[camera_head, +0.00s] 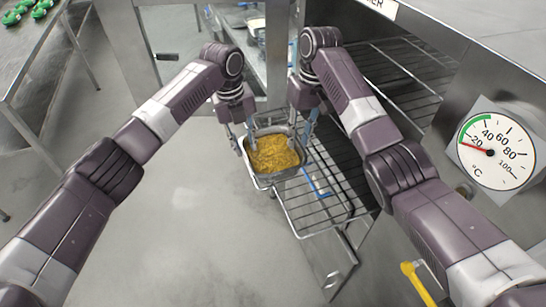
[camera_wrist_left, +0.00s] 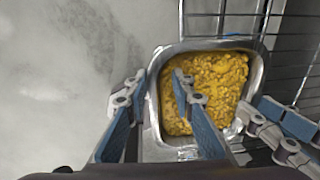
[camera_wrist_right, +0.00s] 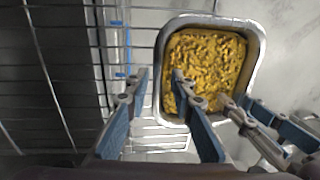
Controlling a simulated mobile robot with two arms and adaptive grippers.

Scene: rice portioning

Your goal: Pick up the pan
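A metal pan (camera_head: 250,174) filled with yellow rice (camera_head: 275,154) sits at the outer end of a wire rack. My left gripper (camera_head: 241,138) is at the pan's left wall. In the left wrist view its fingers (camera_wrist_left: 158,82) are apart, one outside the wall and one over the rice, with gaps beside the rim. My right gripper (camera_head: 301,132) is at the opposite wall. In the right wrist view its fingers (camera_wrist_right: 159,80) are also apart, straddling that wall. The pan also shows in both wrist views (camera_wrist_left: 262,82) (camera_wrist_right: 258,65). The pan's underside is hidden.
The wire rack (camera_head: 318,207) extends from a metal cabinet with more racks (camera_head: 400,75). A temperature dial (camera_head: 497,150) and a yellow handle (camera_head: 418,283) are at the right. A metal table (camera_head: 25,55) with green items stands far left. The floor left of the pan is clear.

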